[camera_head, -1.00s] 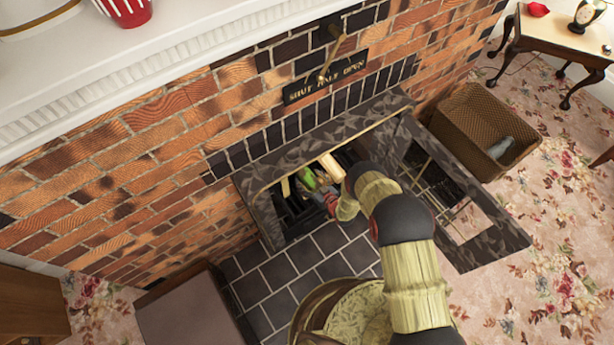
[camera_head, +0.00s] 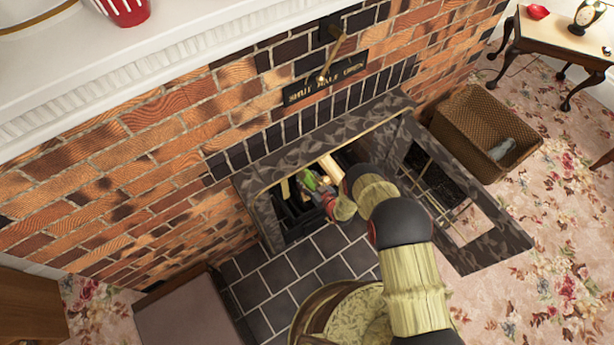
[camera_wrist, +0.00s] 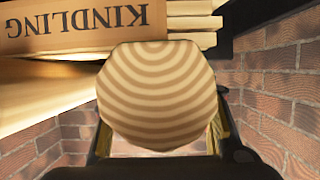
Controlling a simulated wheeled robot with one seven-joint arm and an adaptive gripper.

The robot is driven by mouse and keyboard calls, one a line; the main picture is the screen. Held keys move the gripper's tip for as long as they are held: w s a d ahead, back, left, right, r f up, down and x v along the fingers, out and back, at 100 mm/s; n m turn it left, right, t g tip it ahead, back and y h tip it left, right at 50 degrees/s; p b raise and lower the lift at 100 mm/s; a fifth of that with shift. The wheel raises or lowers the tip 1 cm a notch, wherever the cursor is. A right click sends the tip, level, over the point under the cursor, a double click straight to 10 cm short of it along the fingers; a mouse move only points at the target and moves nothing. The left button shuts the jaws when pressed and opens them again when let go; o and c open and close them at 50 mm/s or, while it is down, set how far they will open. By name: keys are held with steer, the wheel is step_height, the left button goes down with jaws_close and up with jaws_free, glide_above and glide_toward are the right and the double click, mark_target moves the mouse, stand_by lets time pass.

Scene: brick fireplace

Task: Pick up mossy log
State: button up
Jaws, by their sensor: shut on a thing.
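The mossy log (camera_wrist: 158,95) fills the middle of the wrist view, showing its pale round end with brown rings. My gripper (camera_wrist: 163,135) is shut on it, with a finger on each side. In the head view, the log's green mossy part (camera_head: 312,181) shows inside the fireplace opening, at the end of my gripper (camera_head: 323,193). Much of the log is hidden by my gripper and wrist.
A box marked KINDLING (camera_wrist: 75,30) with pale sticks lies close by the log in the wrist view. The fireplace's patterned surround (camera_head: 262,215) frames the opening, and its open door (camera_head: 490,240) stands at the right. Brick walls (camera_wrist: 285,100) are close. Dark hearth tiles (camera_head: 290,270) lie in front.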

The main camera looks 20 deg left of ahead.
steer(key=c, duration=0.7)
steer(key=shift+r, duration=0.1)
steer(key=shift+c, duration=0.4)
steer(key=shift+r, duration=0.1)
